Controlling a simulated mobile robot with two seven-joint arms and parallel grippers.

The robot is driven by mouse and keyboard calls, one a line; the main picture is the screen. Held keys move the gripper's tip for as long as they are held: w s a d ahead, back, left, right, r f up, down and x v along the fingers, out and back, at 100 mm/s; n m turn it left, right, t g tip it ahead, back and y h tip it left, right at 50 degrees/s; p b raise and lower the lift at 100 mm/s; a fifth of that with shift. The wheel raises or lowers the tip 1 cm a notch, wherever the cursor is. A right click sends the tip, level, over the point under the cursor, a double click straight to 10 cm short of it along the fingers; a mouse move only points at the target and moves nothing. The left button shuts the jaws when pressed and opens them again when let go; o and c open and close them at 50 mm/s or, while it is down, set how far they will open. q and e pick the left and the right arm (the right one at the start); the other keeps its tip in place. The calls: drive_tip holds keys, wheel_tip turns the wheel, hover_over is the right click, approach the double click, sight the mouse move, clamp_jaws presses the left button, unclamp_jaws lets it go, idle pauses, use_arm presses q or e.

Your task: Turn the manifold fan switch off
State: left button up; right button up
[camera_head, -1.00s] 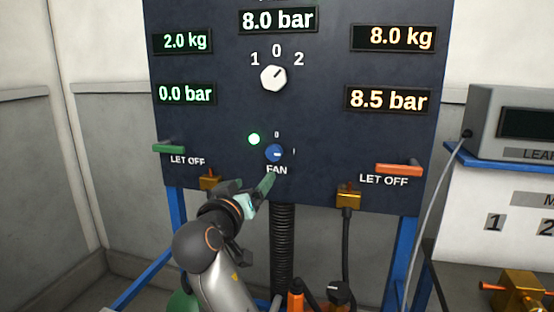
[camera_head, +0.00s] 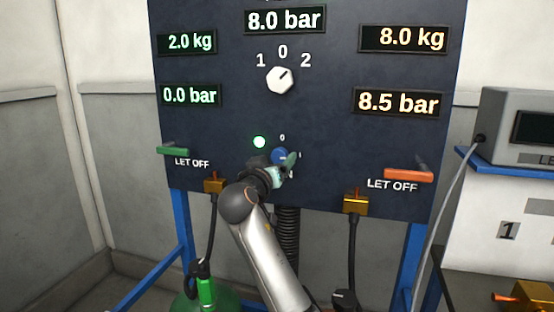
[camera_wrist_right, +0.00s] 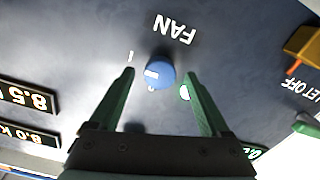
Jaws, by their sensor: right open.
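The fan switch is a small blue round knob (camera_head: 279,156) low on the dark panel, partly covered by my right gripper in the head view. In the right wrist view the knob (camera_wrist_right: 160,76) is clear, upside down, with its white mark on the side towards the "I" label. A green lamp (camera_head: 259,142) beside it is lit. My right gripper (camera_head: 283,168) is open in front of the panel. In the wrist view its two green fingers (camera_wrist_right: 158,82) stand apart, one towards each side of the knob. My left gripper is not in view.
The white selector knob (camera_head: 280,80) sits above on the panel (camera_head: 330,130). Green (camera_head: 173,151) and red (camera_head: 408,174) let-off handles stick out at the sides. Brass fittings (camera_head: 355,204) with hoses hang at the lower edge. A grey device (camera_head: 515,125) stands at the right.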

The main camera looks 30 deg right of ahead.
drive_tip(key=shift+w+d, duration=0.35)
drive_tip(key=shift+d, duration=0.05)
clamp_jaws()
idle(0.5)
